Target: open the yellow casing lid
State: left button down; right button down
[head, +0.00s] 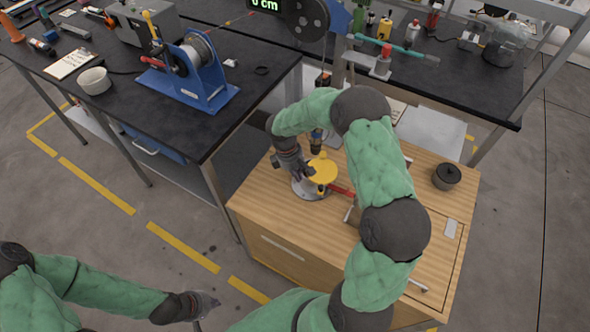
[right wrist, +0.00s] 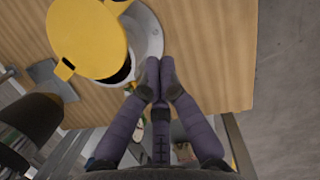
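The yellow casing lid (head: 322,171) is a round disc above a pale grey round base (head: 309,190) on the wooden cabinet top. In the right wrist view the lid (right wrist: 88,38) sits off to one side of the grey rim (right wrist: 155,38), with a dark gap under its edge. My right gripper (head: 306,173) is beside the lid on its left in the head view. In the right wrist view its fingertips (right wrist: 158,72) are together, close to the grey rim, with nothing visible between them. My left gripper (head: 210,302) hangs at the lower left, far from the casing; its fingers are unclear.
The wooden cabinet (head: 290,232) also carries a dark round pot (head: 446,177) and a red-handled item (head: 341,192) close to the casing. A black workbench (head: 170,115) with a blue cable winder (head: 197,75) stands at the left. My right arm covers much of the cabinet top.

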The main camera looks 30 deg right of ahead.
jog(key=s+d+f, duration=0.1)
jog(key=s+d+f+b, duration=0.1)
jog(key=s+d+f, duration=0.1)
jog(key=shift+s, duration=0.25)
jog(key=shift+d+r, duration=0.1)
dwell(0.3)
